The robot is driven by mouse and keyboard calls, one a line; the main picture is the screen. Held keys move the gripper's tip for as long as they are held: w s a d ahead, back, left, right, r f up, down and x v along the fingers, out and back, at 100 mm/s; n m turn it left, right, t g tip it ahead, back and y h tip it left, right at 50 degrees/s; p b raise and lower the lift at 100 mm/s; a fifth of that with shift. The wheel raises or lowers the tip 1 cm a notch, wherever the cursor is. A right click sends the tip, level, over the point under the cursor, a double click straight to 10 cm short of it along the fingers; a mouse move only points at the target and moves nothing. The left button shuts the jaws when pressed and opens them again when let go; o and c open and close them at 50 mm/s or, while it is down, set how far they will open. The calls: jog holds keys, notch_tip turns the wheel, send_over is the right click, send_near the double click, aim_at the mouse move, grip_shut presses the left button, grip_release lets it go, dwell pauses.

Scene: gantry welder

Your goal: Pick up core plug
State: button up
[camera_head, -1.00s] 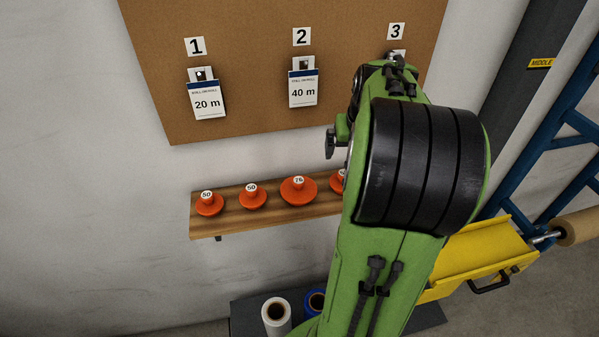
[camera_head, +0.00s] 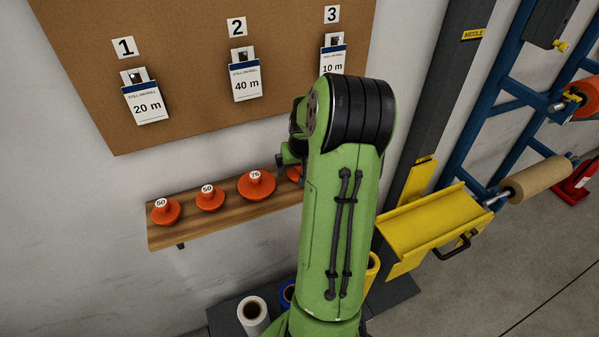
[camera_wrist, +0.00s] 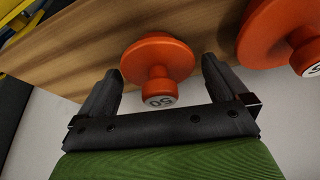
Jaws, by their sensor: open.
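Orange core plugs stand on the wooden shelf in the head view: one marked 50 (camera_head: 166,212) at the left, a second marked 50 (camera_head: 209,199), a larger one marked 76 (camera_head: 256,187), and another (camera_head: 294,174) mostly hidden by my arm. In the wrist view, my gripper (camera_wrist: 158,72) is open, with its fingers on either side of a plug marked 50 (camera_wrist: 158,62). Gaps show between plug and fingers. Another plug (camera_wrist: 275,30) is cut off at the right, its label partly out of frame.
The wooden shelf (camera_head: 200,229) is fixed to the wall below a brown board (camera_head: 190,60) with tags. A yellow tray (camera_head: 425,225) and a blue frame (camera_head: 480,120) stand to the right. White (camera_head: 253,316) and blue (camera_head: 288,293) rolls stand below.

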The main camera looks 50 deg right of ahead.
jog(key=shift+s+a, duration=0.1)
jog(key=shift+c, duration=1.3)
jog(key=c, duration=0.8)
jog(key=shift+r, duration=0.15)
